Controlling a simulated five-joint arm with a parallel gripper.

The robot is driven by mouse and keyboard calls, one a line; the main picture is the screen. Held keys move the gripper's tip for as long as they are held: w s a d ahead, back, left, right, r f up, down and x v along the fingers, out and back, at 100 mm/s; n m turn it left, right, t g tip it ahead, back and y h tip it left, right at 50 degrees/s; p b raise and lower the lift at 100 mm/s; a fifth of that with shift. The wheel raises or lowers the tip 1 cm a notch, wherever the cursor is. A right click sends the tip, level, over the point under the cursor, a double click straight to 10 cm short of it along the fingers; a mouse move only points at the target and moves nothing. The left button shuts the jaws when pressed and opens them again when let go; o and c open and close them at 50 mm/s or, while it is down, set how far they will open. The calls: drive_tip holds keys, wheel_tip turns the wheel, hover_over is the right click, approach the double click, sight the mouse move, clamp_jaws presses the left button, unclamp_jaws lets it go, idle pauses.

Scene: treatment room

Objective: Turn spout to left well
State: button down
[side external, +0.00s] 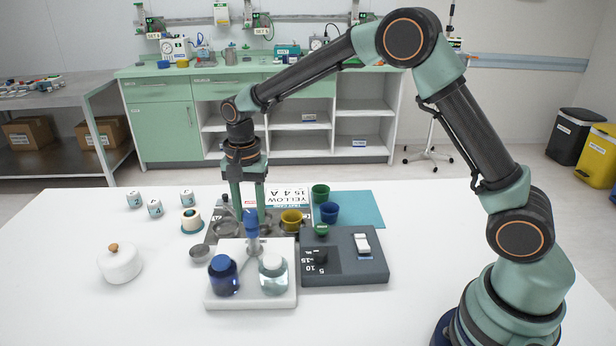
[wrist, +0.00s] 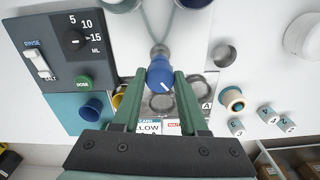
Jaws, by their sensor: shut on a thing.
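A blue knob with a white mark (wrist: 160,75) stands at the middle of the wrist view. In the side view the blue spout head (side external: 252,228) rises behind two jars on a white base (side external: 250,299). My gripper (side external: 250,212) reaches straight down from above, and its fingers (wrist: 160,76) are closed on the knob's two sides. A grey metal piece (wrist: 158,49) adjoins the knob. I cannot tell which well the spout faces.
A blue jar (side external: 223,278) and a clear jar (side external: 272,277) stand close in front of the spout. A white lidded pot (side external: 120,265) stands left.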

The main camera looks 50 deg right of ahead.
drive_tip(key=m, duration=0.7)
drive_tip(key=shift+r, duration=0.1)
drive_tip(key=m, duration=0.4)
drive_tip(key=shift+m, duration=2.1)
drive_tip(key=shift+c, duration=2.2)
unclamp_jaws()
wheel_tip(320, 180, up, 12)
